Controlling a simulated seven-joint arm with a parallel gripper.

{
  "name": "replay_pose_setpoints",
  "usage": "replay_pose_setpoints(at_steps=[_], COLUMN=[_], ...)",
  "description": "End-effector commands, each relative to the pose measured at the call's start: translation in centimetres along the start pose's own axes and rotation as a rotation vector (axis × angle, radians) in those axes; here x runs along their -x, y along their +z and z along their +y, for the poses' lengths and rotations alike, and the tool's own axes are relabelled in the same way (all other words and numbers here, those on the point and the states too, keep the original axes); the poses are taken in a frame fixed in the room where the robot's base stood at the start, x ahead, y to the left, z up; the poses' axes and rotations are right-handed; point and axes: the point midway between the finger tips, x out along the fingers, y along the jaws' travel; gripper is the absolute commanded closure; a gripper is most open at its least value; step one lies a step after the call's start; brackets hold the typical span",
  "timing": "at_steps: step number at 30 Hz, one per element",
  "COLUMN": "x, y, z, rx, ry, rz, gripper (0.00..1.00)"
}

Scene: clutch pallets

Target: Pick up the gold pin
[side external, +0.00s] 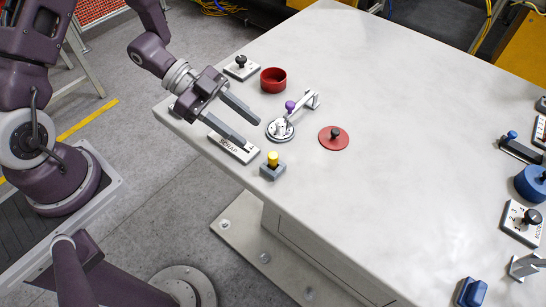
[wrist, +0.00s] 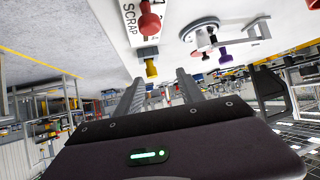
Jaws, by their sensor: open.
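The gold pin (side external: 272,157) looks like a short yellow peg standing upright in a small grey block (side external: 272,172) near the table's front-left edge. In the wrist view the yellow pin (wrist: 151,69) shows just beyond and between my fingertips. My gripper (side external: 249,133) is open and empty, tilted above the table, with its two long grey fingers spread. Its fingertips are up and to the left of the pin in the side view, apart from it. The fingers also show in the wrist view (wrist: 160,78).
A white SCRAP plate (side external: 236,151) lies partly under my fingers; the wrist view shows a red knob (wrist: 149,22) on it. A round clamp fixture (side external: 281,130) with a purple knob, a red disc (side external: 333,144) and a red bowl (side external: 273,85) stand nearby. The table's middle is clear.

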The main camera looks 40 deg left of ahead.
Motion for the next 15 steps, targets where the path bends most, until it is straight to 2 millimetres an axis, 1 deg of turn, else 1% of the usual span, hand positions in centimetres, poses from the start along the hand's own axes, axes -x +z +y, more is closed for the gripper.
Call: replay_pose_setpoints(at_steps=[1,3,8,12,15], x=[-0.2,-0.7,-2.9,-5.6,-7.0], y=[0.0,-0.2,-0.6,-1.1,-1.2], z=[0.8,1.5,1.7,2.0,2.0], rx=[0.009,0.012,0.011,0.01,0.01], ry=[0.033,0.056,0.061,0.061,0.058], rz=[0.039,0.067,0.068,0.066,0.065], gripper=[0.54,0.54,0.54,0.54,0.54])
